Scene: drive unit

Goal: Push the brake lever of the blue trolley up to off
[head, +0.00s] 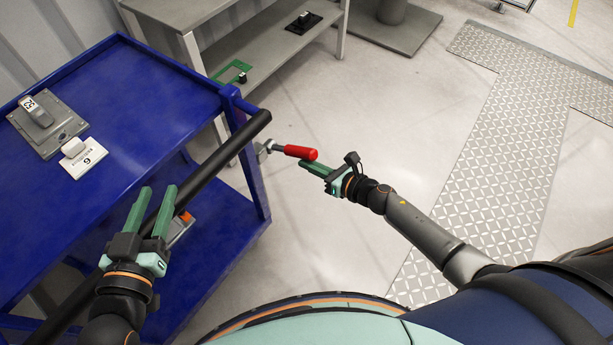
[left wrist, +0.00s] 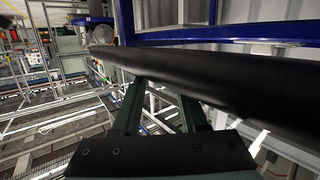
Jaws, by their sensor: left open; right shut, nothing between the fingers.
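The blue trolley (head: 120,80) stands at the left with a black push bar (head: 215,160) along its near side. Its brake lever has a red grip (head: 298,152) on a metal shank, sticking out right from the trolley's corner post and roughly level in the picture. My right gripper (head: 304,166) is shut and empty, its tips just below the red grip's outer end; I cannot tell if they touch. My left gripper (head: 158,190) is open at the push bar. In the left wrist view the bar (left wrist: 220,80) crosses the fingertips and hides their ends; contact is unclear.
A grey bench (head: 270,55) stands behind. A small orange-topped item (head: 181,225) shows on the lower shelf. The floor (head: 410,130) right of the lever is clear.

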